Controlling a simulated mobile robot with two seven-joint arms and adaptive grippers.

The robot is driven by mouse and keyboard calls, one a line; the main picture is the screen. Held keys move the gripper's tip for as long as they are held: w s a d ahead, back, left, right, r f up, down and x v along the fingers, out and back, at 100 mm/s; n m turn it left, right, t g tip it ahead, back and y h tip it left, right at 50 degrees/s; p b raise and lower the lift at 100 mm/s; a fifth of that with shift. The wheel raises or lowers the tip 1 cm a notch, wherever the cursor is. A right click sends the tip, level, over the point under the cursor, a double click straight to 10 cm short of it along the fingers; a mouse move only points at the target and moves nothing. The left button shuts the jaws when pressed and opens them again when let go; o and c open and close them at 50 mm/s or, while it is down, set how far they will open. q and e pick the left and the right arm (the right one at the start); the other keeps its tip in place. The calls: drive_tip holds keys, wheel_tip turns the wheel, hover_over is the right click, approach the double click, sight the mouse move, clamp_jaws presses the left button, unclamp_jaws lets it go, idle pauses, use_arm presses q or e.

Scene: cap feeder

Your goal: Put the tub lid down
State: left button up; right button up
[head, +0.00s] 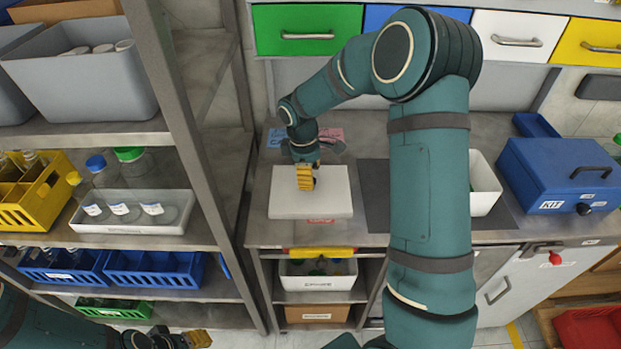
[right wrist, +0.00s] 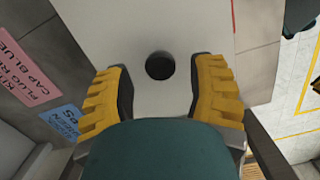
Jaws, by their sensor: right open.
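A white, flat, rectangular lid (head: 335,200) lies level on the grey worktop; whether something is under it is hidden. A dark round knob or hole near its middle shows in the right wrist view (right wrist: 160,66). My right gripper (head: 306,180) is over the lid, pointing down. In the right wrist view my right gripper (right wrist: 162,95) is open, with its yellow fingers on either side of the dark round spot and clear of it. A white open tub (head: 487,190) stands to the right, partly hidden by my right arm. My left gripper (head: 197,339) is at the bottom left, only partly seen.
A dark mat (head: 374,195) lies right of the lid. A blue kit box (head: 555,178) stands at the far right. Pink (right wrist: 27,78) and blue (right wrist: 66,122) labels lie beside the lid. A shelf rack with bins (head: 130,215) fills the left.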

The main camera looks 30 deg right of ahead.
use_arm(q)
drive_tip(key=shift+w+a+r+p, duration=0.1)
drive_tip(key=shift+w+r+p, duration=0.2)
drive_tip(key=shift+r+p, duration=0.55)
use_arm(e)
wheel_tip(320, 180, up, 10)
drive_tip(key=shift+w+a, duration=0.4)
drive_tip(key=shift+a, duration=0.05)
